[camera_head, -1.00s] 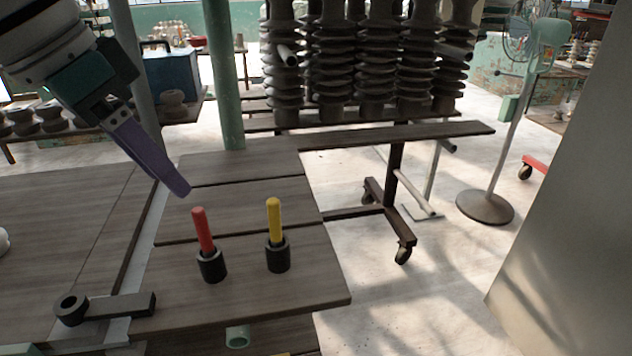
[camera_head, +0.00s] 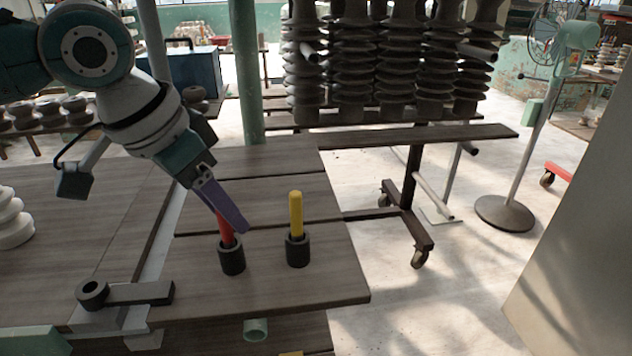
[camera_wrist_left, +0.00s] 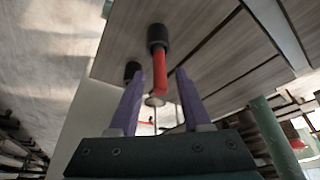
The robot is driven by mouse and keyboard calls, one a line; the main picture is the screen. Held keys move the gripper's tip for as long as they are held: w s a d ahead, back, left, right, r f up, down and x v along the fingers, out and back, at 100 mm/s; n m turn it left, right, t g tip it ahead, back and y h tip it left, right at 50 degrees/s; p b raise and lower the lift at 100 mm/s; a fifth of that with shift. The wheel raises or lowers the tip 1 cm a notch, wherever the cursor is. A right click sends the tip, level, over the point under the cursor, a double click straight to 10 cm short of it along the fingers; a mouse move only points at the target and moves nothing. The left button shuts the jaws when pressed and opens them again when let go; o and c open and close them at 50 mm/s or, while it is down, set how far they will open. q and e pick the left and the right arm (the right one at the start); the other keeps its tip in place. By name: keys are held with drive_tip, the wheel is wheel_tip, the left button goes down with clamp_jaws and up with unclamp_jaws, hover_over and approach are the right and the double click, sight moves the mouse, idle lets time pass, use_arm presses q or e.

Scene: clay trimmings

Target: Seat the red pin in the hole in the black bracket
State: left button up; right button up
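The red pin (camera_head: 226,235) stands upright in a black cup-shaped holder (camera_head: 232,258) on the wooden table. My left gripper (camera_head: 238,222) is at the pin's upper part, and a purple finger hides its top in the head view. In the left wrist view, my left gripper (camera_wrist_left: 158,78) is open, with the red pin (camera_wrist_left: 160,72) between its two purple fingers and gaps on both sides. The black bracket (camera_head: 142,292) lies at the table's front left, its ring-shaped end with the open hole (camera_head: 92,291) pointing left. My right gripper is not in view.
A yellow pin (camera_head: 296,213) stands in a second black holder (camera_head: 298,252) just right of the red one. White stacked pottery (camera_head: 12,220) sits at the far left. The wooden table (camera_head: 330,285) is clear around the holders; its right edge is near.

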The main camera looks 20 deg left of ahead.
use_arm(q)
clamp_jaws()
drive_tip(key=shift+r, duration=0.1)
idle(0.5)
wheel_tip(320, 180, up, 10)
drive_tip(key=shift+r+p, duration=0.1)
drive_tip(key=shift+p, duration=0.65)
drive_tip(key=s+d+r+n+y+p, duration=0.1)
drive_tip(key=s+d+r+n+p, duration=0.2)
drive_tip(key=r, duration=0.6)
drive_tip(key=s+d+r+n+y+p, duration=0.1)
drive_tip(key=s+d+r+p, duration=0.4)
drive_tip(key=r, duration=0.3)
wheel_tip(320, 180, up, 38)
drive_tip(key=w+p, duration=0.1)
drive_tip(key=p, duration=3.7)
drive_tip(key=shift+a+f, duration=0.15)
drive_tip(key=shift+f, duration=0.1)
